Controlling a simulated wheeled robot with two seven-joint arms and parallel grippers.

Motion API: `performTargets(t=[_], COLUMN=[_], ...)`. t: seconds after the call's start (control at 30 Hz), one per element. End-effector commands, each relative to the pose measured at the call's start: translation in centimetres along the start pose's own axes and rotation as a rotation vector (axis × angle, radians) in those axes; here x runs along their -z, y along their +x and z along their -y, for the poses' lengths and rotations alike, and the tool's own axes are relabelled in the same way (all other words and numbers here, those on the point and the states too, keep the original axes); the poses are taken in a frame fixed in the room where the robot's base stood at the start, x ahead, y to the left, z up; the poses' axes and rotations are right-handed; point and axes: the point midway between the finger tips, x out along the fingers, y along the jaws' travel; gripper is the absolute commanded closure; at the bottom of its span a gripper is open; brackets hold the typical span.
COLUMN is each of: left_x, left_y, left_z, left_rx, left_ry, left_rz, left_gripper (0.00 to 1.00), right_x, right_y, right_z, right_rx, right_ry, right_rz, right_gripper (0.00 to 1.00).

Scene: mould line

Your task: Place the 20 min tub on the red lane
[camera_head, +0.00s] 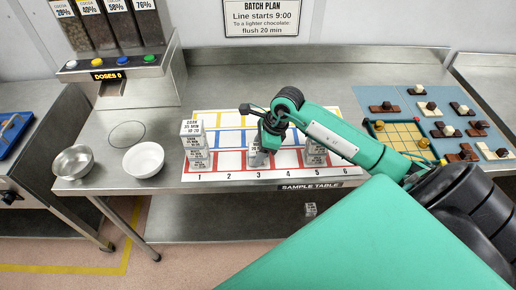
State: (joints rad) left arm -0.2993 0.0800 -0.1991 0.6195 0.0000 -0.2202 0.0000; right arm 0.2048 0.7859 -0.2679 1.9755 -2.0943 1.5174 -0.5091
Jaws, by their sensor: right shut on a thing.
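A white mat (228,176) with yellow, blue and red lanes and columns numbered 1 to 6 lies on the steel table. The red lane (229,161) is nearest the front edge. My right gripper (266,146) is low over column 3 and shut on a small grey labelled tub (256,158), which is at the red lane. I cannot tell whether it touches the mat. Its label is too small to read surely. Two similar tubs, a rear one (191,129) and a front one (198,160), are at column 1. Another tub (315,158) is partly behind my arm near column 5. My left gripper is out of view.
A white bowl (143,160) and a steel bowl (73,162) stand left of the mat. A dispenser (113,70) is behind them. Blue sheets with chocolates (440,109) and a yellow gridded tray (395,137) lie at right. A small tub (310,209) is below the tabletop.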

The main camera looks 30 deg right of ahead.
Motion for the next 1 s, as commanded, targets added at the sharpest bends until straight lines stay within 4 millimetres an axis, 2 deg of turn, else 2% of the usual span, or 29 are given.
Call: performTargets(t=[0.2, 0.23, 0.33, 0.63, 0.77, 1.0], left_x=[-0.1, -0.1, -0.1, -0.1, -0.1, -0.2], left_y=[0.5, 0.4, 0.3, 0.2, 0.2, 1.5], left_z=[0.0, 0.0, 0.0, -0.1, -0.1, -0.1], left_rx=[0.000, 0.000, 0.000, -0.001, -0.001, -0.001], left_ry=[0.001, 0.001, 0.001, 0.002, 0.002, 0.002], left_rz=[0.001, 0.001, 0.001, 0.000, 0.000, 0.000], left_gripper=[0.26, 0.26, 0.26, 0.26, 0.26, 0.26], right_x=[0.1, 0.1, 0.1, 0.0, 0.0, 0.1], right_y=[0.4, 0.3, 0.2, 0.1, -0.6, -5.3], right_z=[0.0, 0.0, 0.0, 0.0, 0.1, 0.2], right_rx=[0.000, 0.000, 0.000, 0.000, 0.003, 0.007], right_ry=[0.000, 0.000, 0.000, 0.000, 0.000, -0.002], right_rz=[0.000, 0.000, 0.000, 0.000, 0.000, -0.001], right_gripper=[0.77, 0.44, 0.26, 0.26, 0.26, 0.26])
